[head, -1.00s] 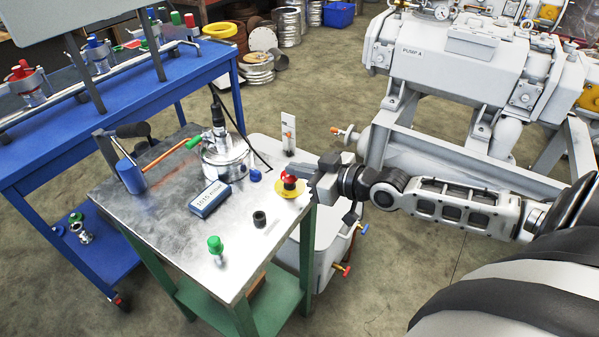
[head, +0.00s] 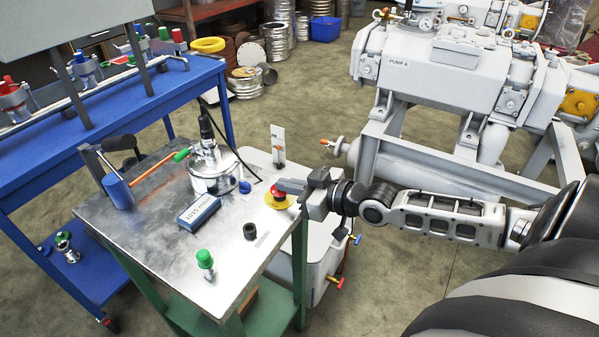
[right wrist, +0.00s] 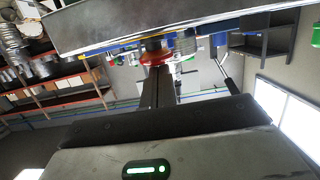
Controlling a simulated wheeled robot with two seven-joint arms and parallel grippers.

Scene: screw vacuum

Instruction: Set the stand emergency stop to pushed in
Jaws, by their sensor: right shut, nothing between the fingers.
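The stand emergency stop is a red mushroom button (head: 278,197) on a yellow base, at the right edge of the metal-topped stand (head: 175,235). My right gripper (head: 281,185) comes in from the right. Its fingers are shut and empty, and their tips overlap the top of the red button in the head view. I cannot tell whether they touch it or how deep the button sits. In the right wrist view the shut fingers (right wrist: 157,85) point at the red button (right wrist: 155,57). My left gripper is not in view.
On the stand are a metal vessel (head: 212,168), a blue labelled box (head: 199,211), a black knob (head: 250,231) and a green knob (head: 205,259). A white bin (head: 320,250) stands behind the stand's right side. A grey pump (head: 450,75) stands at the back right.

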